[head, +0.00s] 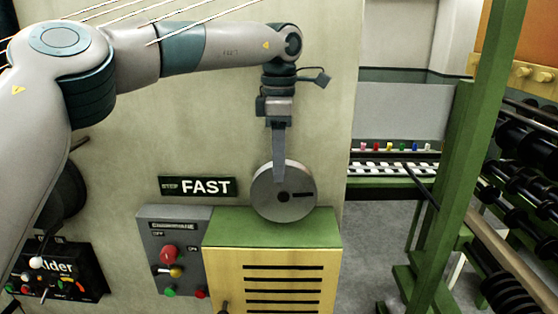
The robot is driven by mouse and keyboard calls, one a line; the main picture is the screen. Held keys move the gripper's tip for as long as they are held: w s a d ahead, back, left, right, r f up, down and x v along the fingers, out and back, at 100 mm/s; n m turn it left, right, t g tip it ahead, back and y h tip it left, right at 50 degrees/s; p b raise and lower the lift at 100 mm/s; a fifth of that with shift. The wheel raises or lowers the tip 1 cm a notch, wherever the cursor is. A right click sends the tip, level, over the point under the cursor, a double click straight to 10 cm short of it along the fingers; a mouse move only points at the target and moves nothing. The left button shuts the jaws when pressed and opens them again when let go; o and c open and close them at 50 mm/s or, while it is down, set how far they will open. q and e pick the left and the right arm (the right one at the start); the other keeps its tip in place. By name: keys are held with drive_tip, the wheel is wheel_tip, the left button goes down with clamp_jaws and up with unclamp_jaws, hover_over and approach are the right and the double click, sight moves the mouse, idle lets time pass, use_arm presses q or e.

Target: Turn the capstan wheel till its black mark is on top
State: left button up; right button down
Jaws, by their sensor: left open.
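The capstan wheel (268,204) is a round grey metal disc with a dark hub, standing upright against the pale panel just above the green-topped cabinet. Its black mark is a short bar to the right of the hub, lying nearly level. My left gripper (279,178) comes down from above, its fingers overlapping the upper left part of the wheel. It is open; only one finger shows clearly, and I cannot tell whether it touches the wheel. My right gripper is not in view.
A FAST sign (205,187) and a grey switch box (183,231) with a red knob are left of the wheel. The yellow louvred cabinet (225,292) stands below. A green frame (452,190) and racks of black spools (520,150) stand right. Grey floor shows between.

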sight(260, 171)
use_arm(q)
drive_tip(key=shift+f, duration=0.35)
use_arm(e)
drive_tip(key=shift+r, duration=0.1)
use_arm(q)
clamp_jaws()
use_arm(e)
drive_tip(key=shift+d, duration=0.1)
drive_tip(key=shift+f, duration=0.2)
